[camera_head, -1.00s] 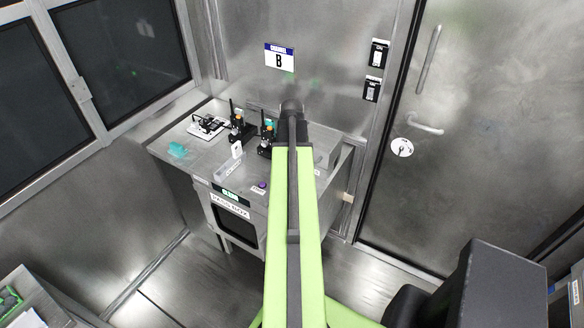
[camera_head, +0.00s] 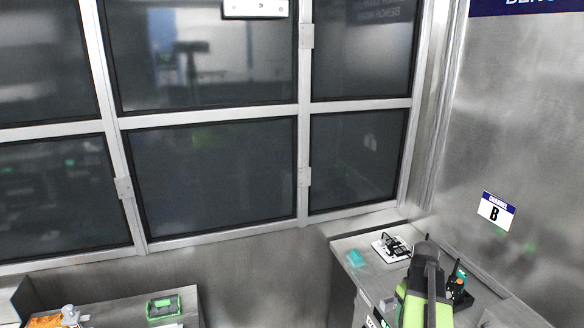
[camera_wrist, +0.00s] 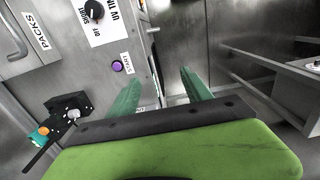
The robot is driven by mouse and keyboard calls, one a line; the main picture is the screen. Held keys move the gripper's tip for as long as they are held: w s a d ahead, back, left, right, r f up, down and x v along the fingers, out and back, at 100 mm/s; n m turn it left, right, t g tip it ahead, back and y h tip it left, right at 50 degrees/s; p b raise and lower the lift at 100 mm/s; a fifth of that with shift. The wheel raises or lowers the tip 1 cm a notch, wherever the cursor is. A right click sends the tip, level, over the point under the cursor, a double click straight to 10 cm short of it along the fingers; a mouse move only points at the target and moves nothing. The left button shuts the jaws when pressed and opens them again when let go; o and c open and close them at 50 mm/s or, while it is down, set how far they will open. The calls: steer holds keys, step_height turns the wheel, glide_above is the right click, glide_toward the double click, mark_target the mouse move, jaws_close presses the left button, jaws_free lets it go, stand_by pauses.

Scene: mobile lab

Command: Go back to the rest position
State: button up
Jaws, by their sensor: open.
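My gripper (camera_wrist: 160,92) shows in the wrist view with its two teal fingers spread apart and nothing between them. Beyond the fingers are a steel panel and the floor. In the head view my green and black arm stands at the lower right in front of the bench (camera_head: 349,244); the fingers cannot be made out there.
In the wrist view a black device (camera_wrist: 68,116) with teal and orange parts lies left of my gripper, and a purple button (camera_wrist: 117,66) and black knob (camera_wrist: 94,9) are above it. In the head view a green-framed case (camera_head: 164,306) is at the lower left.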

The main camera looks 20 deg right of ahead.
steer(key=w+a+f+n+b, duration=0.15)
steer(key=w+a, duration=0.35)
steer(key=a, duration=0.6)
steer(key=w+a+n, duration=0.2)
steer(key=w+a, duration=0.2)
steer(key=a, duration=0.7)
steer(key=s+a+f+m, duration=0.1)
steer(key=a+m, duration=0.2)
steer(key=a, duration=1.4)
steer(key=shift+s+a+b, duration=0.25)
steer(key=shift+a+b, duration=0.05)
steer(key=shift+b, duration=0.1)
steer(key=shift+f+m, duration=0.1)
steer(key=shift+m, duration=0.15)
